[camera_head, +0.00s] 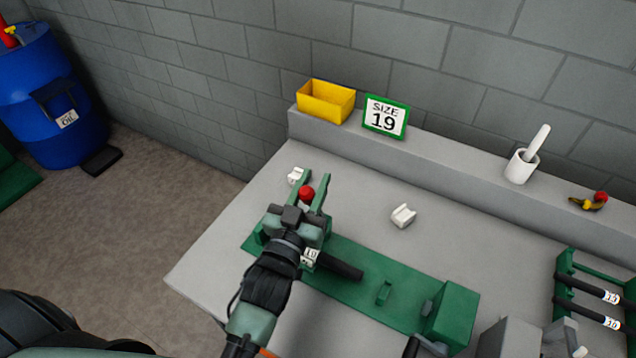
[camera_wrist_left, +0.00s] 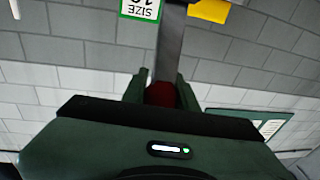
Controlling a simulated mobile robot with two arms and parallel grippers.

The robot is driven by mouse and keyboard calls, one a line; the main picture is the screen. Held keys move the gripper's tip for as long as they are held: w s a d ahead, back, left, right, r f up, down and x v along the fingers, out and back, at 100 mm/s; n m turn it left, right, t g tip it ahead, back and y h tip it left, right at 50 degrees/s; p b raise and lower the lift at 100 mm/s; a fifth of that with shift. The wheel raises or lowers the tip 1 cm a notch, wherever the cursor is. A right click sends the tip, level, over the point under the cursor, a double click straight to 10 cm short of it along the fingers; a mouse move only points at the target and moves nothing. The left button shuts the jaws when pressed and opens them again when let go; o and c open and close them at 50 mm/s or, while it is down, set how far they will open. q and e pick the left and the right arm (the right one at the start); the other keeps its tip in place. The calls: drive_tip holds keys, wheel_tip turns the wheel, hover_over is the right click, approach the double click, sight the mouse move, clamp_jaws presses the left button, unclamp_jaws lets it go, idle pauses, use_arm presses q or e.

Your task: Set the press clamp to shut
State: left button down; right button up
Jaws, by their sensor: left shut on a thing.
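The press clamp sits on a green base plate (camera_head: 355,283) along the front of the bench. Its red knob (camera_head: 306,193) stands at the left end and also shows in the left wrist view (camera_wrist_left: 161,95), flanked by two green prongs. My left gripper (camera_head: 308,196) is shut on the red knob, which sticks out a little at its tip. The gripper and wrist hide most of the clamp body and lever. A black hose (camera_head: 341,267) with a white number tag (camera_head: 310,256) lies on the base beside the gripper. My right gripper is not in view.
White fittings lie on the bench, one behind the gripper (camera_head: 296,175) and one at the middle (camera_head: 403,216). A yellow bin (camera_head: 326,101), a "SIZE 19" sign (camera_head: 386,117) and a white cup (camera_head: 523,166) stand on the ledge. A green rack (camera_head: 597,293) with black hoses is at right.

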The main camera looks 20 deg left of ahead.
use_arm(q)
drive_tip(key=s+a+f+n+t+b, duration=0.1)
drive_tip(key=s+f+t+b, duration=0.2)
drive_tip(key=b, duration=0.9)
drive_tip(key=s+t, duration=0.2)
drive_tip(key=s, duration=0.2)
drive_tip(key=shift+s+a+f+t+y, duration=0.25)
drive_tip(key=shift+s+f+t+y, duration=0.05)
drive_tip(key=shift+s, duration=0.05)
drive_tip(key=c, duration=1.1)
unclamp_jaws()
drive_tip(key=s+f+b, duration=0.2)
drive_tip(key=s+b, duration=0.1)
drive_tip(key=s, duration=1.3)
drive_tip(key=shift+f, duration=0.4)
